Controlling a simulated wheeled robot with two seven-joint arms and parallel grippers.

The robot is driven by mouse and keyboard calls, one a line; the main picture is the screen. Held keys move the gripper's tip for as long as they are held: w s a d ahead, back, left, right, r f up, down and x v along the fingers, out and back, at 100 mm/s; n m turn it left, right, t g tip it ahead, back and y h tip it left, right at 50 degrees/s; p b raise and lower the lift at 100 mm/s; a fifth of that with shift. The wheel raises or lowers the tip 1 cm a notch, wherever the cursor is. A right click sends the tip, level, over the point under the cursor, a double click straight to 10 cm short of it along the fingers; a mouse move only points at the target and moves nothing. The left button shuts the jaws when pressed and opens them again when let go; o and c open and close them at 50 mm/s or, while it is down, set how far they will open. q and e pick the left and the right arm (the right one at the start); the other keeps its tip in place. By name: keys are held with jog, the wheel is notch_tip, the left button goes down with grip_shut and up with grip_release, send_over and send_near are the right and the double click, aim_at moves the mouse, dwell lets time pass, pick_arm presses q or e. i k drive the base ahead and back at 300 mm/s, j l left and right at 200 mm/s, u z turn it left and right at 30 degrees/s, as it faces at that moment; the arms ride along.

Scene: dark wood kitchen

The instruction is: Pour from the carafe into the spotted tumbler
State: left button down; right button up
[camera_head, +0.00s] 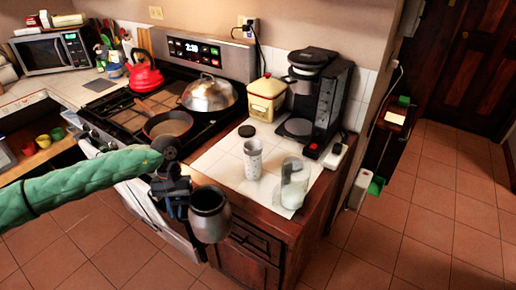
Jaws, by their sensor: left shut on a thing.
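My left gripper (178,198) comes in from the left on a green-sleeved arm. It is shut on a grey metal vessel, which I take as the carafe (210,222). The carafe is about upright, its dark round mouth facing up, and hangs in front of the counter's front edge. Its contents cannot be made out. The spotted tumbler (253,160), pale with small dark marks, stands upright on the white tiled counter, up and to the right of the carafe and apart from it. My right gripper is not in view.
A clear glass vessel (292,188) stands right of the tumbler, near the counter's front edge. Behind are a black coffee maker (315,100), a yellow canister (266,99) and a dark disc (246,131). The stove at left holds a pan (168,125) and a domed lid (209,94).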

aim_at(253, 148)
jog(key=k+l, duration=0.2)
jog(key=l, duration=0.15)
jog(key=k+l, duration=0.25)
jog(key=l, duration=0.15)
jog(key=k+l, duration=0.2)
jog(key=l, duration=0.15)
